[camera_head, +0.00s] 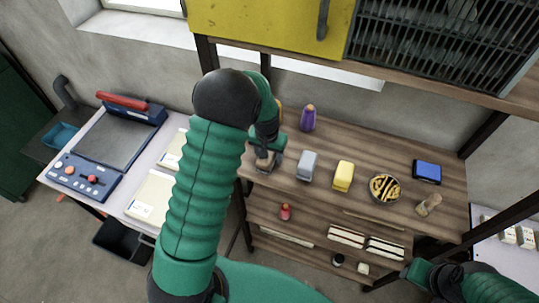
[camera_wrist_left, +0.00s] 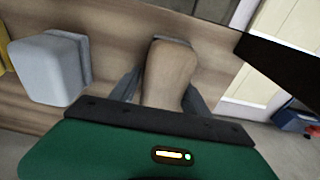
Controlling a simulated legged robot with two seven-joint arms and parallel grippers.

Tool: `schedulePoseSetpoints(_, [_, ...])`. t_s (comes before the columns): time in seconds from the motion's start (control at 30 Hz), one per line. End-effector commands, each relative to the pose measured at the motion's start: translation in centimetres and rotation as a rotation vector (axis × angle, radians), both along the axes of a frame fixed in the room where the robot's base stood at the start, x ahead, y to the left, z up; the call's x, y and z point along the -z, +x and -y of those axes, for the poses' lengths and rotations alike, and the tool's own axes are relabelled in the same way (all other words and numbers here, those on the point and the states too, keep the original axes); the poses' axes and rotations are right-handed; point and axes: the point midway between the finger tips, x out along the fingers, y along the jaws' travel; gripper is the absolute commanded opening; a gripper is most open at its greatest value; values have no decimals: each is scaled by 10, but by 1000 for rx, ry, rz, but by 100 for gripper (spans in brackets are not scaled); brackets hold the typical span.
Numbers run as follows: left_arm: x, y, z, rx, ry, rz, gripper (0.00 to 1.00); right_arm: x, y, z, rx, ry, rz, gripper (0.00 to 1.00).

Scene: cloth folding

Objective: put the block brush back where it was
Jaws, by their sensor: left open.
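The block brush (camera_wrist_left: 168,75), a brown wooden block with a thin grey layer at its far edge, sits on the wooden shelf top. In the head view the brush (camera_head: 264,161) is near the shelf's left end, partly hidden by my left gripper. My left gripper (camera_head: 266,154) is open over it. In the left wrist view, the dark fingers of my left gripper (camera_wrist_left: 163,92) stand on either side of the brush; whether they touch it is unclear. My right gripper (camera_head: 432,275) is at the lower right, away from the brush; its jaws are not clear.
On the shelf top (camera_head: 330,140) stand a grey block (camera_head: 308,165), a yellow block (camera_head: 343,176), a purple bottle (camera_head: 308,118), a patterned bowl (camera_head: 384,188), a blue box (camera_head: 427,171) and a small jar (camera_head: 429,204). A yellow cabinet (camera_head: 270,25) hangs above. A white table (camera_head: 115,203) stands left.

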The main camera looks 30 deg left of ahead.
Motion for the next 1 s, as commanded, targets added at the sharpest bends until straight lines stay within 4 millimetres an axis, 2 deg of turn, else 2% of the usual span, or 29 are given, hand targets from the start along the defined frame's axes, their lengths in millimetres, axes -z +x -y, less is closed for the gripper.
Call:
schedulePoseSetpoints(0.13, [3,-2,6,6,-6,-7,67,1,0,0,-1,0,0,36])
schedulePoseSetpoints(0.8, [4,-3,5,4,-6,-10,67,0,0,0,-1,0,0,36])
schedulePoseSetpoints(0.9, [-6,-3,5,4,-6,-9,67,-7,0,0,-1,0,0,36])
schedulePoseSetpoints(1.0, [-19,-2,5,5,-3,-3,67,3,0,0,-1,0,0,36])
